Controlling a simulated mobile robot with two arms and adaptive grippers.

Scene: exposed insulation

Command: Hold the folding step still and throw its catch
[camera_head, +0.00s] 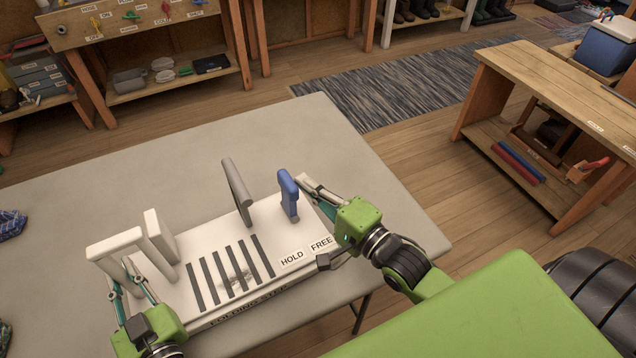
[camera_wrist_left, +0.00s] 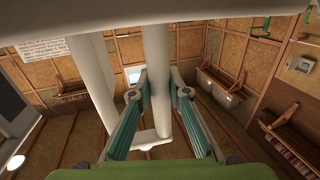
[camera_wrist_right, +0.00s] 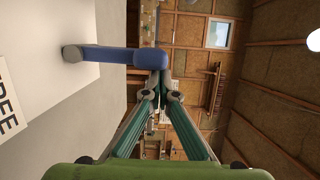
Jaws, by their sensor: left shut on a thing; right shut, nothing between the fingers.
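The folding step (camera_head: 205,260) is a white board with dark strips, lying on the grey table. A white frame-like handle (camera_head: 115,243) stands at its left end. My left gripper (camera_head: 122,272) is shut on a white post of this handle; the post (camera_wrist_left: 156,60) runs between its fingers in the left wrist view. The blue catch lever (camera_head: 289,195) stands upright at the right end, behind the labels HOLD (camera_head: 291,257) and FREE (camera_head: 321,243). My right gripper (camera_head: 304,184) is shut and empty, its tips close beside the lever's upper end (camera_wrist_right: 120,56); I cannot tell whether they touch.
A grey upright plate (camera_head: 237,192) stands on the step left of the blue lever. The grey table (camera_head: 300,130) is clear behind the step. A wooden bench (camera_head: 545,90) stands apart at the right, and a striped rug (camera_head: 400,85) lies on the floor beyond the table.

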